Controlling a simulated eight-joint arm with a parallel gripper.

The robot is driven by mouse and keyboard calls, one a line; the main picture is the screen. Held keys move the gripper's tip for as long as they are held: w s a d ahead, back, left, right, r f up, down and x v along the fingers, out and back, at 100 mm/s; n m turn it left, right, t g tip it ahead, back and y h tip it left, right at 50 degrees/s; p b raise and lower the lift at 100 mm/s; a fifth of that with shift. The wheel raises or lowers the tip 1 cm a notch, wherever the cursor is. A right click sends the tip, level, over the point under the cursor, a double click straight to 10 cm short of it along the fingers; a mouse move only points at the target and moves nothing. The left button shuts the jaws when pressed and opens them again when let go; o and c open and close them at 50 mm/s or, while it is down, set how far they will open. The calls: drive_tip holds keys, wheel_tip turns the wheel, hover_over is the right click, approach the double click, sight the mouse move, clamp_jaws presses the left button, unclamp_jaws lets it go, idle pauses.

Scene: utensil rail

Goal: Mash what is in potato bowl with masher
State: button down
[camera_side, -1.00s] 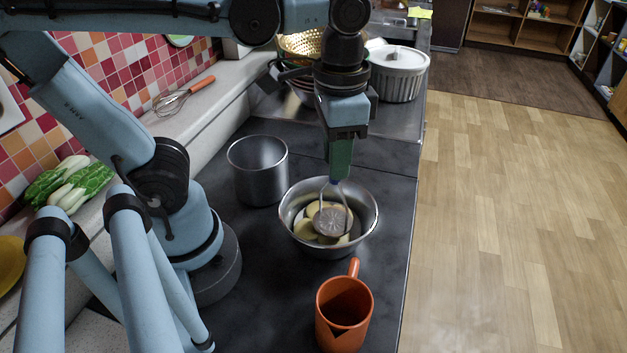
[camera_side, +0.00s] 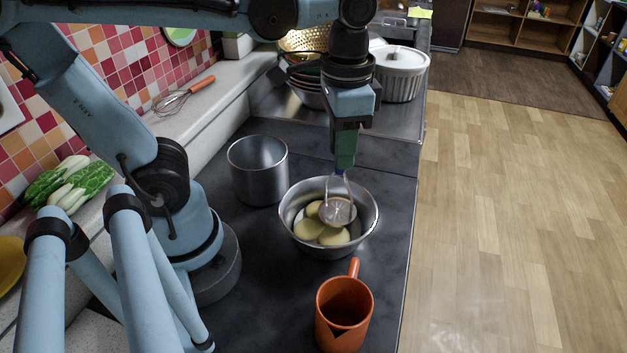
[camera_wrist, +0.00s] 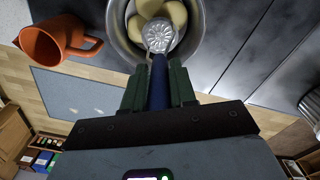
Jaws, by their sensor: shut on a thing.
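The potato bowl (camera_side: 289,229) is a round steel bowl on the dark counter, with several pale yellow potato pieces (camera_side: 309,229) in it. The masher (camera_side: 338,212) has a round metal head and a blue handle. Its head is at the bowl's right inner side, over or beside the pieces; I cannot tell whether it touches them. My gripper (camera_side: 344,160) is above the bowl, pointing down, shut on the masher's handle. In the wrist view the blue handle (camera_wrist: 158,85) sits between my fingers (camera_wrist: 158,90), and the bowl (camera_wrist: 117,35) and potato pieces (camera_wrist: 150,8) lie beyond.
An orange mug (camera_side: 343,313) stands just in front of the bowl. A tall steel pot (camera_side: 258,172) stands behind it to the left. A white ribbed lidded pot (camera_side: 399,75) is at the back. The counter's right edge is close to the bowl.

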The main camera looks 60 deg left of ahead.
drive_tip(key=shift+f, duration=1.5)
idle(0.4)
drive_tip(key=shift+r, duration=1.5)
drive_tip(key=shift+r, duration=4.5)
drive_tip(key=shift+w, duration=0.1)
